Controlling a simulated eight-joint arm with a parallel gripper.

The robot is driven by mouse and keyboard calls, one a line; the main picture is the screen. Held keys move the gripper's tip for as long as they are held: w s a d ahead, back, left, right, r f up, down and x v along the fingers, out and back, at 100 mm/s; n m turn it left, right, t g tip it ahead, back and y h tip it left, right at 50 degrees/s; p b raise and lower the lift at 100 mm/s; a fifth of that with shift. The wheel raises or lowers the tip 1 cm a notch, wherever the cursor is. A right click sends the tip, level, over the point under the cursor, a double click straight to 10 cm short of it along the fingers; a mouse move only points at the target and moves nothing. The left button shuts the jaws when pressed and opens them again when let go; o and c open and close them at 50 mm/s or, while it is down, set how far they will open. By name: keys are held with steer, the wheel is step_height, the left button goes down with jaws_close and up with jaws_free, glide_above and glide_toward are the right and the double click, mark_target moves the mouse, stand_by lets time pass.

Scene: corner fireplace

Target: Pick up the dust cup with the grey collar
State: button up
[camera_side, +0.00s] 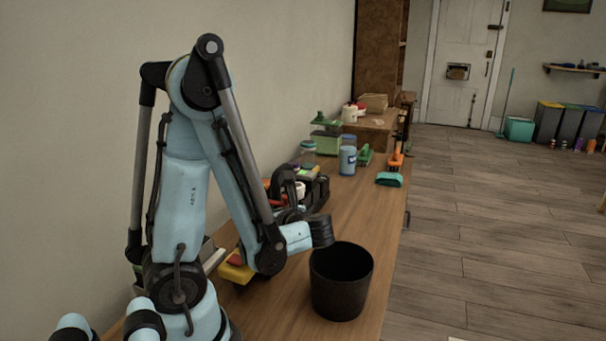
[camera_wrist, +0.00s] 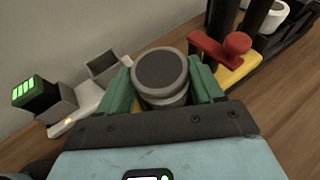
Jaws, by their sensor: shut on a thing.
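The dust cup (camera_wrist: 160,75) shows in the wrist view as a round cup with a dark top and a grey collar around it. My gripper (camera_wrist: 163,88) has its green fingers on the left and right sides of the cup and is shut on it. The lower part of the cup is hidden by the gripper's dark front edge. In the side view my arm hides the fingers and the cup. I cannot tell from these views whether the cup is clear of the bench.
A black bin (camera_side: 340,285) stands on the wooden bench (camera_side: 378,208). In the wrist view, a green-lit battery (camera_wrist: 37,97) and pale dock (camera_wrist: 85,108) lie left, and a red-knobbed yellow tool (camera_wrist: 237,62) lies right.

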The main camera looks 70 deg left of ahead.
steer(key=shift+r, duration=0.15)
steer(key=shift+r, duration=4.8)
steer(key=shift+w+d+r, duration=0.2)
steer(key=shift+w+d, duration=0.1)
steer(key=shift+w, duration=0.15)
steer(key=w+d+r+m+t, duration=0.3)
steer(key=w+d+r+t, duration=0.1)
steer(key=d, duration=0.5)
steer(key=w+d+r+m+t, duration=0.3)
steer(key=w+d+r+t, duration=0.1)
steer(key=d, duration=0.6)
steer(key=shift+w+d+m, duration=0.15)
steer(key=shift+w+m, duration=0.25)
steer(key=shift+w, duration=0.15)
